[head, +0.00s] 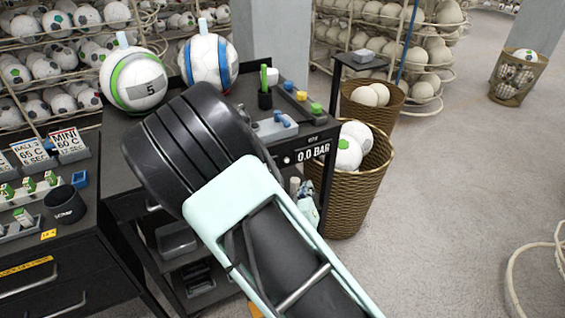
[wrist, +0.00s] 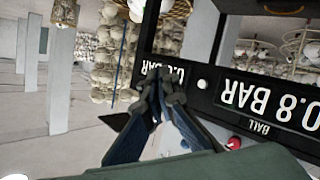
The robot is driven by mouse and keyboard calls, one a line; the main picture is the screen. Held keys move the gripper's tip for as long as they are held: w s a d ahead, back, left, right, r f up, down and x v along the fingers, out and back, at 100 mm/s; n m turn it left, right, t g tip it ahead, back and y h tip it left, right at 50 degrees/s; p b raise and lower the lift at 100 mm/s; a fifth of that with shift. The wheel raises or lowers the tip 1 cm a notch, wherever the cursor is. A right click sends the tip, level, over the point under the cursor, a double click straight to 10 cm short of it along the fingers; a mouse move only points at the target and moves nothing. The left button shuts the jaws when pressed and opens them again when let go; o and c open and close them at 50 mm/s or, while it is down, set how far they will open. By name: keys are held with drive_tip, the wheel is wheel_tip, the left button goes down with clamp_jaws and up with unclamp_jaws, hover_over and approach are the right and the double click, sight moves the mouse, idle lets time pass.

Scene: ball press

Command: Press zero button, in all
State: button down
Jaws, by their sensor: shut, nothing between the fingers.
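The zero button cannot be singled out by its label. A small white round button (head: 286,160) sits left of a display reading 0.0 BAR (head: 314,151) on the front of the black cart (head: 290,65). In the wrist view, upside down, a white round button (wrist: 203,84) sits between two displays. The right one (wrist: 265,100), above a BALL label, seems to read 0.8 BAR. The left one (wrist: 172,72) is partly hidden by my gripper. My gripper (wrist: 158,82) is shut and empty in front of the panel, left of the white button. Contact cannot be told. My arm hides it in the head view.
Two balls (head: 139,79) (head: 207,62) stand on the cart top, near blue, yellow and green knobs (head: 302,96). A wicker basket of balls (head: 358,205) stands right of the cart. A red button (wrist: 233,143) shows in the wrist view. Open floor lies at right.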

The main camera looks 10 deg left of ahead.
sight(287, 160)
drive_tip(key=w+a, duration=0.5)
drive_tip(key=w, duration=0.2)
drive_tip(key=shift+w, duration=0.15)
idle(0.4)
drive_tip(key=shift+w, duration=0.15)
idle(1.3)
drive_tip(key=shift+w+a, duration=0.2)
drive_tip(key=shift+w+a, duration=0.25)
drive_tip(key=shift+w, duration=0.15)
idle(0.9)
drive_tip(key=shift+s, duration=0.1)
drive_tip(key=shift+s+d, duration=0.45)
drive_tip(key=shift+s, duration=0.2)
drive_tip(key=shift+s+d, duration=0.1)
